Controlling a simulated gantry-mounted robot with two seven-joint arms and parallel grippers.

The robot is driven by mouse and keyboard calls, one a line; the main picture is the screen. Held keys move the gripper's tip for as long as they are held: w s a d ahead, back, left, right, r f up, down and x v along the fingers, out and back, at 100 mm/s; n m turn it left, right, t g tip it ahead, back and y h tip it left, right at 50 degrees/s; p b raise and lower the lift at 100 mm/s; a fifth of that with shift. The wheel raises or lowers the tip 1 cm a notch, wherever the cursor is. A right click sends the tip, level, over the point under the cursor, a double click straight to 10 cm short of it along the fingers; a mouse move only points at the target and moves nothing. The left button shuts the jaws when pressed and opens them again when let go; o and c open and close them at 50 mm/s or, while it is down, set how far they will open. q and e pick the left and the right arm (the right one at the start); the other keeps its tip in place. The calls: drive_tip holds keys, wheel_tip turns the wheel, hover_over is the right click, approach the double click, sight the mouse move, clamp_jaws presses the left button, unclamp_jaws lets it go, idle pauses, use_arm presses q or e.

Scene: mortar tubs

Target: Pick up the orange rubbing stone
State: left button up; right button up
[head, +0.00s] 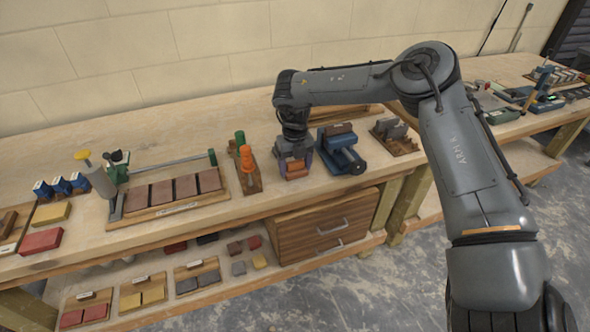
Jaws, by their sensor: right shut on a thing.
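My right gripper (294,160) points down over the middle of the bench. It is shut on an orange-brown block, the orange rubbing stone (297,174), which shows low between and below the fingers. The fingers hide much of the stone. I cannot tell whether it touches the bench or is lifted clear. My left gripper is not in view.
A blue vise (342,155) stands close to the right of the gripper. An orange-and-green tool holder (247,167) stands to its left. Further left, a wooden tray (160,211) holds several brown stones. A drawer unit (322,224) sits below the bench top.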

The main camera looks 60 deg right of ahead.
sight(297, 162)
drive_tip(key=shift+r, duration=0.1)
drive_tip(key=shift+c, duration=0.2)
drive_tip(key=shift+r, duration=0.5)
drive_tip(key=r, duration=0.1)
drive_tip(key=r+p, duration=0.2)
drive_tip(key=shift+s+d+r, duration=0.1)
drive_tip(key=shift+s+r, duration=0.15)
drive_tip(key=shift+r, duration=0.05)
drive_tip(key=s+d+r+p, duration=0.3)
drive_tip(key=s+r, duration=0.3)
drive_tip(key=s, duration=0.4)
drive_tip(key=shift+s+d, duration=0.25)
drive_tip(key=shift+d, duration=0.05)
drive_tip(key=shift+r, duration=0.1)
drive_tip(key=o, duration=0.5)
drive_tip(key=shift+c, duration=1.3)
